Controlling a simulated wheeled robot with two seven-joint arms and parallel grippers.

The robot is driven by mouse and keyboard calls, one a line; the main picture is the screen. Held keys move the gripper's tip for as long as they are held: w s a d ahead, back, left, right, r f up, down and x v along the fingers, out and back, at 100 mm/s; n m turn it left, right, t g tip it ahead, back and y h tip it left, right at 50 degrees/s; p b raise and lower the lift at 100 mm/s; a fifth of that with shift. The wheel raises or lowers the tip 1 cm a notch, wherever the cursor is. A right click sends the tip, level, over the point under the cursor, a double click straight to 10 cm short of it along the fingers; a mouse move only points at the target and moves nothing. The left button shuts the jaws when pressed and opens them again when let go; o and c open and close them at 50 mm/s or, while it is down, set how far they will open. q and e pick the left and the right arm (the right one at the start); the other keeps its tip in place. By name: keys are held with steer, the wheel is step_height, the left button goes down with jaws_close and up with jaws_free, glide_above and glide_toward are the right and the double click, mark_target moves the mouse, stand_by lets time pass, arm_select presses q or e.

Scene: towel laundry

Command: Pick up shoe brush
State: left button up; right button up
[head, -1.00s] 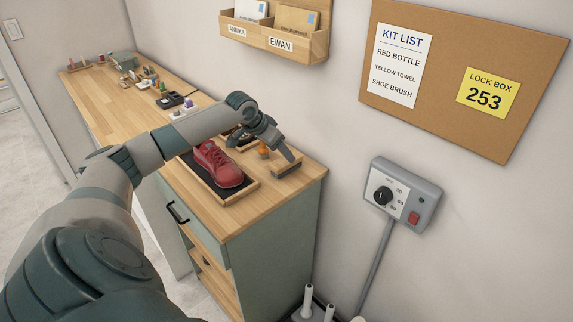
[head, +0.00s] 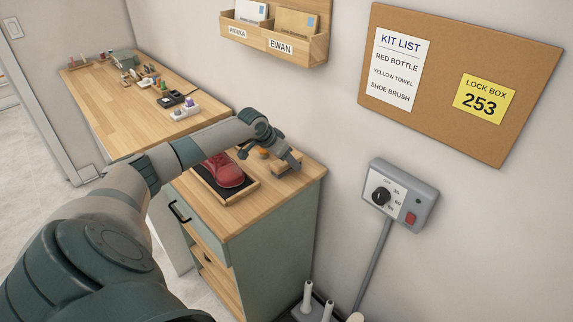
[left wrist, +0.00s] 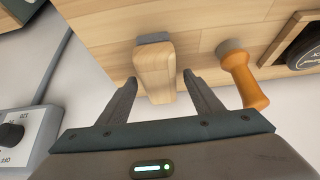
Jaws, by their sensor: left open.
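The shoe brush, a pale wooden block with a grey bristle edge, lies on the cabinet top in the left wrist view (left wrist: 155,70). It also shows in the head view (head: 283,170), partly hidden by my gripper. My left gripper (left wrist: 160,80) is open, with one finger on each side of the brush's near end. Gaps show between the fingers and the wood. In the head view my left gripper (head: 291,160) is right over the brush. My right gripper is not in view.
A red shoe (head: 225,170) sits on a dark-matted tray (head: 212,189) left of the brush. A wall control box (head: 399,194) is at right.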

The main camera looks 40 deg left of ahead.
arm_select(q)
steer(key=c, duration=1.3)
steer(key=shift+r, duration=0.15)
steer(key=shift+w+r+b, duration=0.1)
steer(key=shift+r+b, duration=0.4)
steer(key=shift+r, duration=0.1)
step_height(320, 180, up, 2)
steer(key=shift+r+b, duration=0.25)
steer(key=shift+b, duration=0.4)
steer(key=d+r+b, duration=0.1)
steer(key=d+r, duration=0.1)
steer(key=d, duration=0.1)
steer(key=s+d+r+b, duration=0.1)
steer(key=d+r, duration=0.1)
steer(key=d, duration=0.2)
steer(key=s+d+r+b, duration=0.1)
steer(key=d+r, duration=0.2)
steer(key=d, duration=0.1)
steer(key=shift+s+d, duration=0.1)
steer(key=shift+d, duration=0.15)
